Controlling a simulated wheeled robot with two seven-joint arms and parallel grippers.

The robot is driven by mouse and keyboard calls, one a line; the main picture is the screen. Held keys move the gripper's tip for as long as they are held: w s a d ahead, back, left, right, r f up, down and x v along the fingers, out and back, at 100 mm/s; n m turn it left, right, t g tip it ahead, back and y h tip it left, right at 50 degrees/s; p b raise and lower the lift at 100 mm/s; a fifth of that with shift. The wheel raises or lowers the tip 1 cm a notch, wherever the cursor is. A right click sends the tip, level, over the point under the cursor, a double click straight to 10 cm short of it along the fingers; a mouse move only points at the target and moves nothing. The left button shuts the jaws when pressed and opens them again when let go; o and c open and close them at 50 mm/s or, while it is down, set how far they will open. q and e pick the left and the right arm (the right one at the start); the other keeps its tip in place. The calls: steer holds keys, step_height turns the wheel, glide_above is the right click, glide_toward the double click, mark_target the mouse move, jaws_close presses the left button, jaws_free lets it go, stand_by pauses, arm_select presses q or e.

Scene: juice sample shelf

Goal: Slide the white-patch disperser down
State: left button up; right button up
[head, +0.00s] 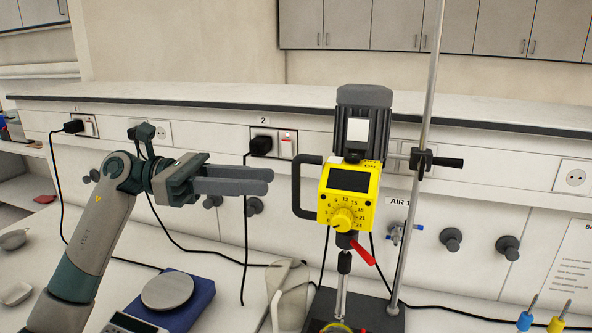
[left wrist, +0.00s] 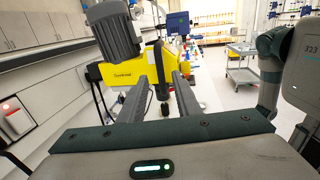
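The white-patch disperser has a yellow control box (head: 348,190) with a dial and dark display, and a dark motor (head: 362,112) bearing a white patch. It is clamped to an upright metal rod (head: 418,120). A black loop handle (head: 301,187) stands out on its left side. Its shaft points down to the bench. My left gripper (head: 270,181) is level with the handle, to its left and apart from it in the picture. Its fingers are spread and empty, pointing towards the disperser. In the left wrist view the yellow box (left wrist: 125,70) shows beyond the fingers. My right gripper is out of view.
A blue-based balance (head: 190,305) stands on the bench at lower left. A pale vessel (head: 288,292) stands left of the disperser's shaft. Black cables hang from wall sockets behind my left arm. Blue and yellow handled tools (head: 526,318) stand at lower right.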

arm_select(q)
steer(key=p, duration=0.3)
glide_above(296, 211)
steer(key=a, duration=0.1)
steer(key=shift+w+d, duration=0.35)
steer(key=shift+d, duration=0.1)
steer(key=shift+c, duration=0.2)
jaws_close()
